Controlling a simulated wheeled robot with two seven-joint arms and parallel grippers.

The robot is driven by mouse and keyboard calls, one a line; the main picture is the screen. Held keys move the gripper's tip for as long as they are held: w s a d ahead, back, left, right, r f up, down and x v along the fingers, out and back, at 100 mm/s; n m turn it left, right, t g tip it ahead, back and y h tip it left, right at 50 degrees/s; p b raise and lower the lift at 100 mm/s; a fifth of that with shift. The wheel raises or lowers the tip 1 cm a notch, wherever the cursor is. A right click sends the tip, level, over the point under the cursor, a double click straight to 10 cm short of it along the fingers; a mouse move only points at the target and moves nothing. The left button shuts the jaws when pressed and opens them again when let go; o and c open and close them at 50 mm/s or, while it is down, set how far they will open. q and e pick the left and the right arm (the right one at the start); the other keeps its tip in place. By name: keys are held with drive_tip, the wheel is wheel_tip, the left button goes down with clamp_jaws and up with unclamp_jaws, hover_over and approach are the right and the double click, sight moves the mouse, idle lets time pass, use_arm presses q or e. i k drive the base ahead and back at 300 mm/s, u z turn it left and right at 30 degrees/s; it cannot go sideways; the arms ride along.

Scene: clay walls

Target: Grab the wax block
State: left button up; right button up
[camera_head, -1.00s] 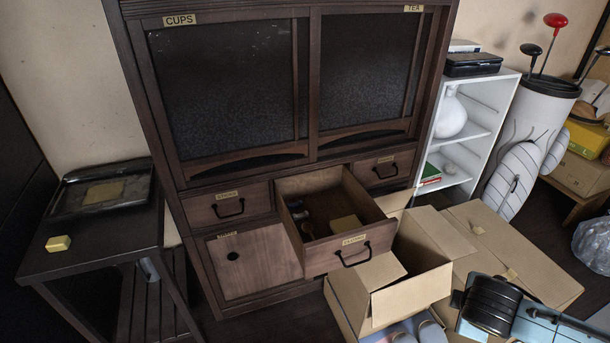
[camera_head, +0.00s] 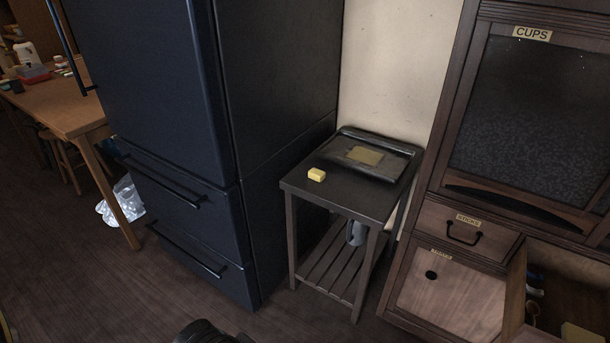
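A small yellow block (camera_head: 316,175), which looks like the wax block, lies on the front left part of the dark side table (camera_head: 350,200). Nothing touches it. A second pale yellowish block (camera_head: 580,333) shows in the open drawer (camera_head: 515,290) at the bottom right, cut by the picture edge; I cannot tell what it is. A dark rounded part at the bottom edge looks like part of my arm. Neither gripper's fingers are in view.
A dark tray (camera_head: 378,155) lies behind the block on the side table. A tall dark fridge (camera_head: 205,120) stands left of it, the wooden cabinet (camera_head: 450,190) right. A wooden table (camera_head: 60,105) is far left. The floor (camera_head: 130,280) in front is clear.

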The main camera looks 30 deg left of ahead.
sight(315, 173)
drive_tip(key=u, duration=1.3)
drive_tip(key=i, duration=1.25)
drive_tip(key=z, duration=0.35)
